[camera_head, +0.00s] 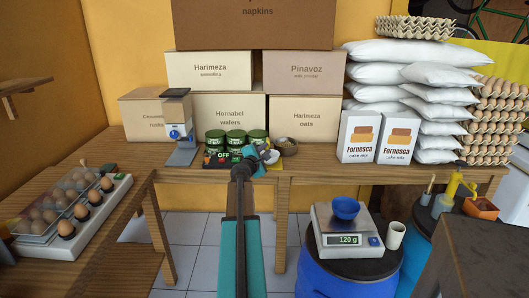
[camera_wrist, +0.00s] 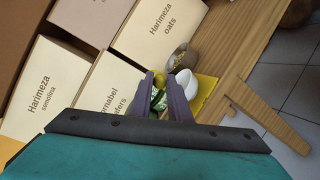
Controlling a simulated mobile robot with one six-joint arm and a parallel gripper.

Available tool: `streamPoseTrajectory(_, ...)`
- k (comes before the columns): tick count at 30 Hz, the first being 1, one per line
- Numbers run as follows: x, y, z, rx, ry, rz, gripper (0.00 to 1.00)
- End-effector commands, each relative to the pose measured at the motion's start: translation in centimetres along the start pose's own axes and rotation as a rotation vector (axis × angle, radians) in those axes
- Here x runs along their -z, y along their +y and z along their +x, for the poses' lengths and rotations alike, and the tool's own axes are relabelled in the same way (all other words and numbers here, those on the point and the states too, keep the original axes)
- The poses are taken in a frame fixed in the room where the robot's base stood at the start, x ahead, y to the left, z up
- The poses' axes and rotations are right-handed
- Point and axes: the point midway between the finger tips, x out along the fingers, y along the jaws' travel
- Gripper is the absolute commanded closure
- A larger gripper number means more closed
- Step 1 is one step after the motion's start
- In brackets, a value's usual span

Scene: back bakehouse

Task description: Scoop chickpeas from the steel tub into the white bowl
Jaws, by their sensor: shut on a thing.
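The steel tub (camera_head: 289,149) stands on the back bench, just right of my gripper (camera_head: 262,152). It also shows in the wrist view (camera_wrist: 179,57), with pale brown contents. The white bowl (camera_wrist: 187,83) sits beside the tub on a yellow surface in the wrist view. In the body view it is mostly hidden by my gripper, with only a pale edge (camera_head: 271,157) showing. My gripper in the wrist view (camera_wrist: 160,82) is shut on a small olive-yellow piece, apparently the scoop's handle. The rest of the scoop is hidden.
Green tins (camera_head: 235,137) and a dark "OFF" sign (camera_head: 223,155) stand left of my gripper. Cartons (camera_head: 304,115) back the bench; cake mix boxes (camera_head: 398,136) are right. A 120 g scale (camera_head: 347,240) sits on a blue drum.

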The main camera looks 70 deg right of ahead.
Motion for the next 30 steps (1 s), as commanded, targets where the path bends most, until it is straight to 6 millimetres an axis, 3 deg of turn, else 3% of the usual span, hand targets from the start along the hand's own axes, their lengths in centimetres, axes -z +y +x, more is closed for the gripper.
streamPoseTrajectory(9, 0.4, -0.9, 0.1, -0.028, -0.001, -0.110, 1.00)
streamPoseTrajectory(30, -0.8, 0.3, 0.1, 0.075, 0.047, 0.343, 1.00)
